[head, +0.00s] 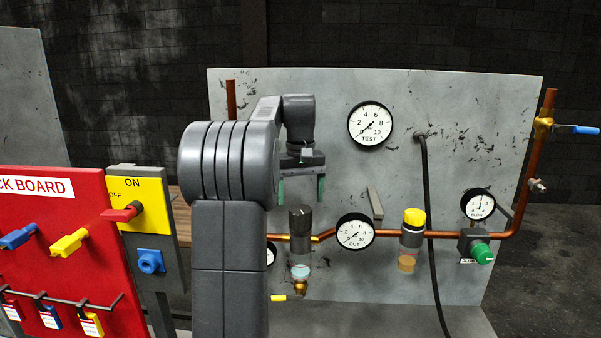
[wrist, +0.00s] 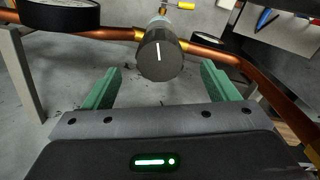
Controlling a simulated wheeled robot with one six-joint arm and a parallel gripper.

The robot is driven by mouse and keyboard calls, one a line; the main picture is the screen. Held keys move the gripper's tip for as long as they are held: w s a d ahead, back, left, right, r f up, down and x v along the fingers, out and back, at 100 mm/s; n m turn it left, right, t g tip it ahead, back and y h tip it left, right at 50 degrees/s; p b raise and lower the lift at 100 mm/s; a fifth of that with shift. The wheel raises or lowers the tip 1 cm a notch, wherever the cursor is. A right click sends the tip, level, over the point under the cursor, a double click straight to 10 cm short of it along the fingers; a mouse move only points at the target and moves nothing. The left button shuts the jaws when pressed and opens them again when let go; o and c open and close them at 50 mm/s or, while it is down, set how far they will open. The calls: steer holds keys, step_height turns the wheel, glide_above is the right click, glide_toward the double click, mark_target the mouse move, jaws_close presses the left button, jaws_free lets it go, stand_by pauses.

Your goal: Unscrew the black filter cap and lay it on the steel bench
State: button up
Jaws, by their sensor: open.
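The black filter cap (head: 300,219) tops a filter housing on the copper pipe, upright, with a clear bowl below. In the wrist view the cap (wrist: 159,55) has a white line on its top face. My gripper (head: 301,196) is open and empty just above the cap in the head view. In the wrist view its green fingers stand apart on either side of the cap, with gaps to both. The grey surface in front of the panel, apparently the steel bench (head: 390,318), shows bare at the bottom.
The copper pipe (head: 390,236) runs along the panel beside the cap. An OUT gauge (head: 356,231), a bracket (head: 375,203) and a yellow-capped filter (head: 413,219) stand to the right. A black hose (head: 430,230) hangs there. A red lock board (head: 60,230) stands at left.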

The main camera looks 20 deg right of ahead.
mark_target(300, 209)
step_height(300, 209, up, 7)
steer(key=shift+r, duration=0.3)
steer(key=shift+c, duration=0.8)
step_height(300, 209, down, 3)
steer(key=n, duration=1.1)
steer(key=shift+w+n, duration=0.1)
steer(key=shift+n, duration=0.2)
steer(key=n, duration=0.1)
steer(key=f+n, duration=0.1)
steer(key=n, duration=0.3)
steer(key=shift+f, duration=0.25)
steer(key=n, duration=0.2)
steer(key=f+n, duration=0.1)
steer(key=n, duration=0.2)
steer(key=shift+f+p, duration=0.2)
steer(key=shift+p, duration=0.1)
steer(key=m, duration=0.4)
steer(key=shift+m, duration=0.4)
steer(key=m, duration=0.5)
steer(key=shift+m, duration=0.3)
steer(key=m, duration=1)
steer(key=shift+m, duration=0.4)
steer(key=shift+f+b, duration=1.15)
steer(key=shift+f, duration=2.35)
